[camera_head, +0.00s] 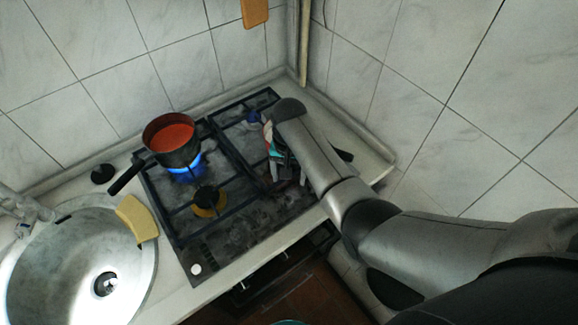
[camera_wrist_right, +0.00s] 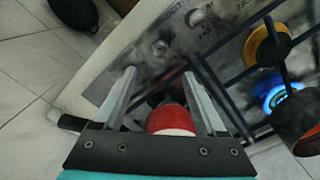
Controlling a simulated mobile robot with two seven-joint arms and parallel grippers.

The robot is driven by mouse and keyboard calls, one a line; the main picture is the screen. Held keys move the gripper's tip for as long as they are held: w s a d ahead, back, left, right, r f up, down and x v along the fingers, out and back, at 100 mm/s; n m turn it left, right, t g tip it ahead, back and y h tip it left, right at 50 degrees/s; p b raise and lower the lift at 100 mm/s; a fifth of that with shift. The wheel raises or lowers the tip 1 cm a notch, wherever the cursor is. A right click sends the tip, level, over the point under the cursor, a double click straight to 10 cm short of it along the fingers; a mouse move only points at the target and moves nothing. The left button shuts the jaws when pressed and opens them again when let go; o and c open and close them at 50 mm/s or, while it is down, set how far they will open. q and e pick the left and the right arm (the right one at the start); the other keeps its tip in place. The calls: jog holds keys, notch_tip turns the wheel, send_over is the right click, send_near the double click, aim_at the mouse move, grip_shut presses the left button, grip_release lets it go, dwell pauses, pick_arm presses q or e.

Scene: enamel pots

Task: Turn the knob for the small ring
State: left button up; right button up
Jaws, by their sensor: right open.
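The hob (camera_head: 232,232) has a row of knobs along its front edge. A pale knob (camera_head: 196,268) shows at its front left corner. Two light knobs show in the right wrist view, a nearer one (camera_wrist_right: 160,47) and a farther one (camera_wrist_right: 197,17). A small burner with a yellow ring (camera_head: 208,200) is unlit; it also shows in the right wrist view (camera_wrist_right: 268,45). My right gripper (camera_head: 290,178) is over the right part of the hob. Its fingers (camera_wrist_right: 166,82) are open and apart from the knobs. My left gripper is not in view.
A dark saucepan with red contents (camera_head: 172,136) stands over a blue flame (camera_head: 187,170) at the back left. A red and white thing (camera_wrist_right: 171,120) shows low between my fingers; I cannot tell what it is. A sink (camera_head: 75,275) with a yellow sponge (camera_head: 137,218) lies left.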

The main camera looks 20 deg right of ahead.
jog(key=shift+r, duration=1.7)
jog(key=s+d+f+n+t, duration=0.2)
jog(key=s+n, duration=0.1)
jog(key=s, duration=0.9)
jog(key=s+d+r+n+t, duration=0.2)
jog(key=s+r+n, duration=0.2)
jog(key=s+r, duration=0.5)
jog(key=s+f+g+b, duration=0.3)
jog(key=f+b, duration=1)
jog(key=f, duration=2.4)
jog(key=s+d+f+b, duration=0.1)
jog(key=s+f+b, duration=0.4)
jog(key=s+f, duration=0.3)
jog(key=s+d+f+b, duration=0.1)
jog(key=s+f+b, duration=0.4)
jog(key=f, duration=1.1)
jog(key=s, duration=0.3)
jog(key=shift+s+f+n+b, duration=0.15)
jog(key=shift+f+n+b, duration=0.05)
jog(key=shift+n+b, duration=0.1)
